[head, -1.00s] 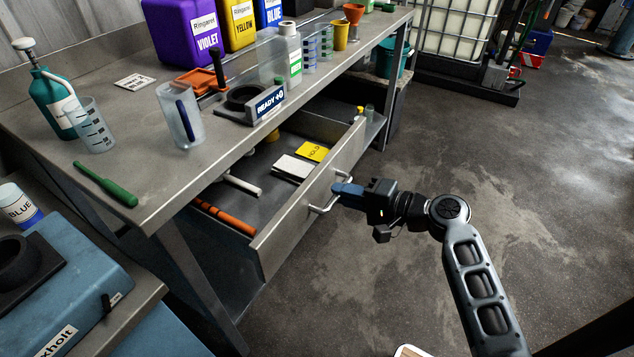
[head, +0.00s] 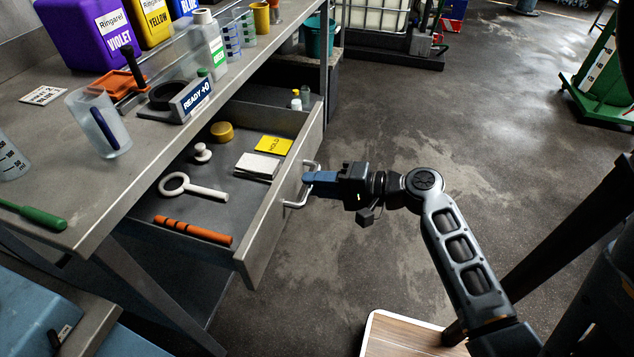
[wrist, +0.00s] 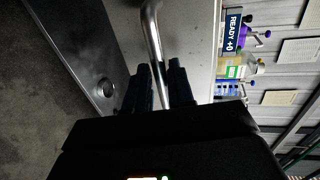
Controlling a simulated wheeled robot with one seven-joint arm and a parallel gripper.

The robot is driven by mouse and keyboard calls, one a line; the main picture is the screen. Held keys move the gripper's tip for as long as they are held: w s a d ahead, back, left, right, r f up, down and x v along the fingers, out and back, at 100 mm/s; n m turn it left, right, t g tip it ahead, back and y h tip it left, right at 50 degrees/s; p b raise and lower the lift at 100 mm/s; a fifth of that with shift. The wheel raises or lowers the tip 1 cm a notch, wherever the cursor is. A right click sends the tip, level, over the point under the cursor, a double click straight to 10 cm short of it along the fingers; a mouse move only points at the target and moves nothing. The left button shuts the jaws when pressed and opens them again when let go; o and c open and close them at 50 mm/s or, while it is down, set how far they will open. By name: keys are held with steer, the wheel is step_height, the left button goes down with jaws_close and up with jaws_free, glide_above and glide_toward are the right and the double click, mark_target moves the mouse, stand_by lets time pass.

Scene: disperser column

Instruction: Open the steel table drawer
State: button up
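The steel drawer (head: 262,222) stands well out from under the steel table (head: 100,222) in the head view, its inside in sight. Its bent metal handle (head: 291,204) is on the front panel. My gripper (head: 309,179) is at the handle from the right, its blue fingers at the bar. In the wrist view the handle (wrist: 153,35) runs down between the two fingers of my gripper (wrist: 160,88), which sit close on both sides of the bar. The fingers look shut on it.
The drawer holds a yellow HOLD card (head: 273,145), a white ringed tool (head: 193,187), an orange rod (head: 193,230) and other small items. Bottles and a READY sign (head: 191,99) stand on the tabletop. A wood-topped surface (head: 405,335) is at bottom centre.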

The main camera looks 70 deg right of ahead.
steer(key=shift+o, duration=1.3)
steer(key=v, duration=0.7)
steer(key=shift+s+b, duration=0.3)
steer(key=shift+s, duration=0.1)
steer(key=shift+r, duration=0.1)
steer(key=s+a+f+n+g+h, duration=0.2)
steer(key=a+f+n+g, duration=0.4)
steer(key=a, duration=0.4)
steer(key=s+a+r+n+t, duration=0.2)
steer(key=a+r+n, duration=0.3)
steer(key=a+r, duration=0.2)
steer(key=s+a+r+n+t+y, duration=0.1)
steer(key=s+a+r+n+t, duration=0.2)
steer(key=a+r+n, duration=0.3)
steer(key=shift+a+r+n, duration=0.3)
steer(key=shift+a+r, duration=0.15)
steer(key=shift+a, duration=0.25)
